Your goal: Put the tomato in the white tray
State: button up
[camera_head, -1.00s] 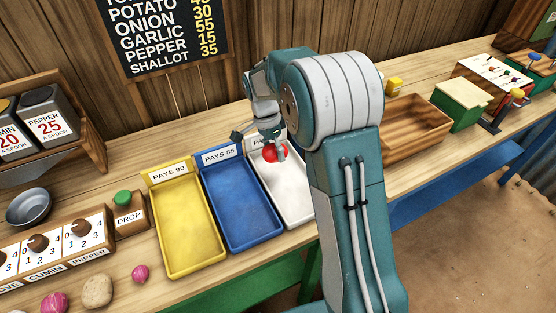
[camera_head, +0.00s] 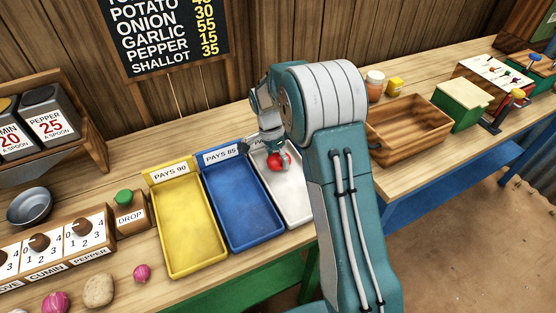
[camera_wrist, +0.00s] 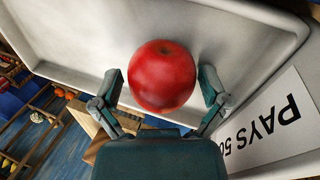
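The red tomato (camera_head: 279,160) is at the white tray (camera_head: 296,207), in its far part. The wrist view shows the tomato (camera_wrist: 162,76) in front of the white tray floor (camera_wrist: 75,35), with soft shadows beside it. My gripper (camera_wrist: 163,85) is around the tomato, one finger on each side. A narrow gap shows between each fingertip and the tomato, so the fingers look open. In the head view my gripper (camera_head: 277,157) reaches down over the tray's far end, and my arm hides part of the tray's right side.
A blue tray (camera_head: 243,210) marked PAYS 85 and a yellow tray (camera_head: 188,225) marked PAYS 90 stand to the left, both empty. A wooden crate (camera_head: 410,125) stands right of my arm. The wrist view shows a PAYS 50 label (camera_wrist: 265,125) close by my gripper.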

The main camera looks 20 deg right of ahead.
dwell(0.3)
jog(key=v, duration=1.2)
notch_tip(320, 180, up, 7)
jog(key=n+t, duration=0.2)
jog(key=n, duration=0.1)
send_over(278, 168)
jog(key=s+r+n+t, duration=0.1)
jog(key=s+n+t, duration=0.2)
jog(key=s, duration=0.9)
jog(key=s+r+n+t+y, duration=0.1)
jog(key=s+r+n+t, duration=0.1)
jog(key=s+n, duration=0.5)
jog(key=s+t, duration=0.1)
jog(key=s, duration=0.4)
jog(key=shift+s+d+r+n+t, duration=0.25)
jog(key=shift+d+r+n+t, duration=0.05)
jog(key=shift+d+t, duration=0.1)
